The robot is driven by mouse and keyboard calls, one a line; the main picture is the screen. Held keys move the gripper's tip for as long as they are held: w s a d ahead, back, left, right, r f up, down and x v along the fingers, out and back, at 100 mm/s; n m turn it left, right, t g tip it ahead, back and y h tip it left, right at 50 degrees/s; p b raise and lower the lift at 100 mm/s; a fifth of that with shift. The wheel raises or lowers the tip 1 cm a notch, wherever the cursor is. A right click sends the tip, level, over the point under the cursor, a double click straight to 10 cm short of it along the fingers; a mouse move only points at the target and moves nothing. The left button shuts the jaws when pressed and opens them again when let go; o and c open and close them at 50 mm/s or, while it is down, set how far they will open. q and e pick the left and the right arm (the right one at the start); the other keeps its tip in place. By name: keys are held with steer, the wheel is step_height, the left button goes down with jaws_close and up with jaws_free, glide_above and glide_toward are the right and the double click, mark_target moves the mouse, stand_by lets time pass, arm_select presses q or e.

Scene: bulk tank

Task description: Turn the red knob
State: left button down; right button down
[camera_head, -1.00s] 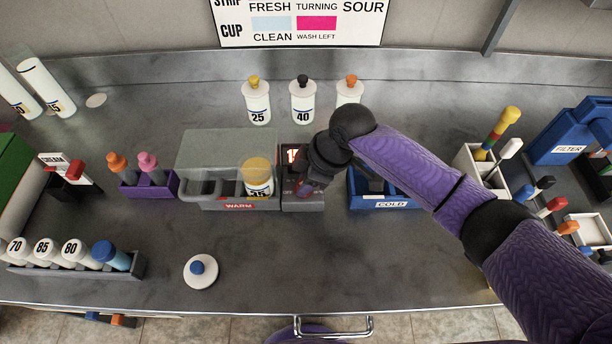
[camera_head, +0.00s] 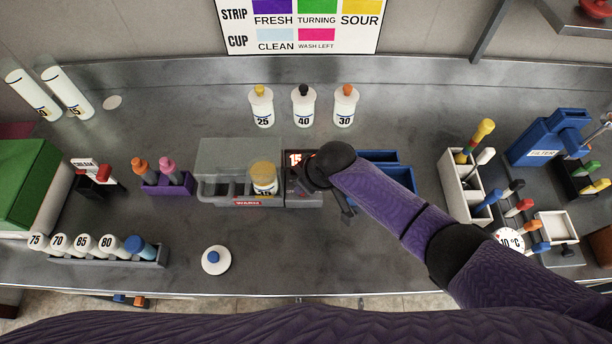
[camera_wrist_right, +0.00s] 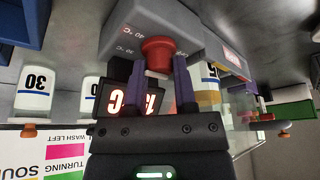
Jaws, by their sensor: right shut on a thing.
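The red knob (camera_wrist_right: 158,52) sits on the front of a grey control box, seen upside down in the right wrist view. My right gripper (camera_wrist_right: 160,72) has one finger on each side of the knob and is shut on it. In the head view the control box (camera_head: 303,199) stands between the warm bath and the blue cold bath. My right gripper and wrist hide the knob there. A lit display (camera_head: 295,158) on the box starts with 15; it also shows in the wrist view (camera_wrist_right: 130,98). My left gripper is not in view.
The grey warm bath (camera_head: 238,153) holds a yellow-capped bottle (camera_head: 264,178). The blue cold bath (camera_head: 392,158) is partly behind my right arm. Bottles marked 25, 40 and 30 (camera_head: 344,108) stand behind.

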steer(key=shift+m, duration=0.3)
steer(key=c, duration=0.7)
jaws_free()
steer(key=shift+r, duration=0.2)
steer(key=p+v, duration=0.5)
steer(key=v, duration=0.4)
steer(key=shift+s+r, duration=0.2)
steer(key=shift+r, duration=0.05)
